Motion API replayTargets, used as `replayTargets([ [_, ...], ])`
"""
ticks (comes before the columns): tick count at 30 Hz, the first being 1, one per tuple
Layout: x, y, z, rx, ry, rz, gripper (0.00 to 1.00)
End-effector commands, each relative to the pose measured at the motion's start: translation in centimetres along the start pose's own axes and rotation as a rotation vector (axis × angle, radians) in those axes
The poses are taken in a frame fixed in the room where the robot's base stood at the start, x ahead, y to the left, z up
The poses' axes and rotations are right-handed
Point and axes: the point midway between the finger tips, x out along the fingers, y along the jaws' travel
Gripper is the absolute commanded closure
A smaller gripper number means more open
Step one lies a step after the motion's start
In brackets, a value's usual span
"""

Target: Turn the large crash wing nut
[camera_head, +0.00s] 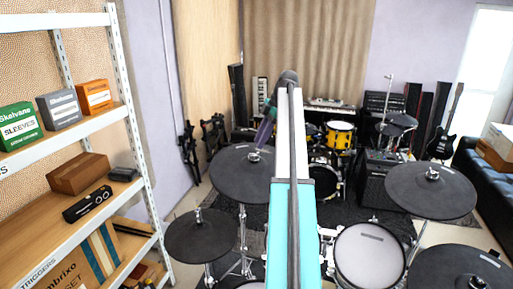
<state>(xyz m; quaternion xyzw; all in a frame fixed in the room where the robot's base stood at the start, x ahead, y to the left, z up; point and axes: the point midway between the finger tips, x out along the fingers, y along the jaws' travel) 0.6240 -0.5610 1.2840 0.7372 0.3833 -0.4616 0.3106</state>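A large dark cymbal pad (228,180) sits on a stand left of centre. A small wing nut (254,156) stands at its middle, on top. I take this pad for the large crash, but no label shows. My arm reaches up through the middle of the view and bends down at its far end. My gripper (261,140) points down with its tip just above the wing nut. Whether it touches the nut, and whether its fingers are open or shut, is too small to tell. My arm hides the pad's right edge.
Other cymbal pads stand at lower left (200,236), right (432,190) and lower right (460,270). A mesh drum pad (369,254) is right of my arm. A shelf (139,150) with boxes fills the left. A yellow drum (340,134) and an amplifier (377,183) stand behind.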

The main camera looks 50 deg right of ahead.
Motion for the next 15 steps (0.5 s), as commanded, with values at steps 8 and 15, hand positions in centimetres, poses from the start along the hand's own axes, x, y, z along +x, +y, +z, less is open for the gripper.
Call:
replayTargets([
  [8,3.1,-0.1,-0.1,0.000,0.001,-0.002,0.74],
  [15,4.6,-0.1,0.0,0.000,0.000,0.000,0.74],
])
